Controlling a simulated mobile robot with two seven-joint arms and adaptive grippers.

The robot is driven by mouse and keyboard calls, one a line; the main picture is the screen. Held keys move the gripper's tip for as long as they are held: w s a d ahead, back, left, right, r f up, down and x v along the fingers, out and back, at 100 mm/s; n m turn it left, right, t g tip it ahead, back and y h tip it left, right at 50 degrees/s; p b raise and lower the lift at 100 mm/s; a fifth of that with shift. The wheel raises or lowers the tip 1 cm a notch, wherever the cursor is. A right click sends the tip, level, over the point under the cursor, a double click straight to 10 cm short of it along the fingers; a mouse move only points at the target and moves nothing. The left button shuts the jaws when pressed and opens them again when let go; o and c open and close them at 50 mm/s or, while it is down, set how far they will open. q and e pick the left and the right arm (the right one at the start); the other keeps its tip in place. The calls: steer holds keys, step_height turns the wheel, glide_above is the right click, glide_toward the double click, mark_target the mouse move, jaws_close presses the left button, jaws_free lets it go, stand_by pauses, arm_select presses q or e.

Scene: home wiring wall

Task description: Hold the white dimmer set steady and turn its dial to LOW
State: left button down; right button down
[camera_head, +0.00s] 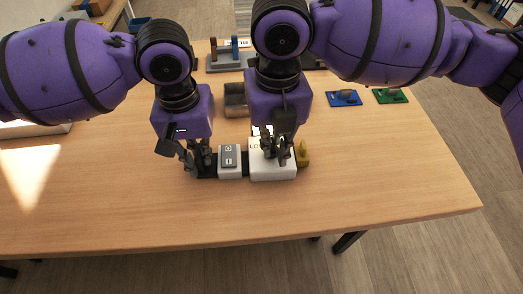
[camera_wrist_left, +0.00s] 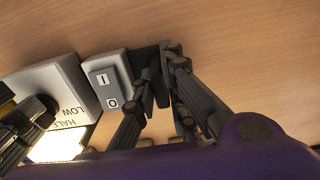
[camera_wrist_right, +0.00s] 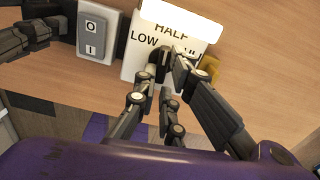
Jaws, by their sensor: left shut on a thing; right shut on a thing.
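The white dimmer set stands on the wooden table in front of me. Its dimmer box (camera_head: 273,173) is on the right, with a grey rocker switch (camera_head: 229,156) beside it on the left. The right wrist view shows the labels LOW and HALF on the box (camera_wrist_right: 134,68), and a third label partly covered. My left gripper (camera_head: 203,163) is shut on the dark left end (camera_wrist_left: 146,58) of the set. My right gripper (camera_wrist_right: 171,64) is shut on the dial, at the middle of the box face. The fingers hide the dial, so I cannot tell where it points.
A yellow piece (camera_head: 304,154) sits at the set's right end. Blue (camera_head: 344,98) and green (camera_head: 391,96) plates lie at the back right. The table front is clear.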

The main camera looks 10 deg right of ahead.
steer(key=shift+n, duration=0.3)
steer(key=shift+d+n, duration=0.1)
steer(key=shift+n, duration=0.7)
steer(key=shift+d+n, duration=0.1)
steer(key=shift+n, duration=0.8)
steer(key=shift+w+d+n, duration=0.1)
steer(key=shift+n, duration=1)
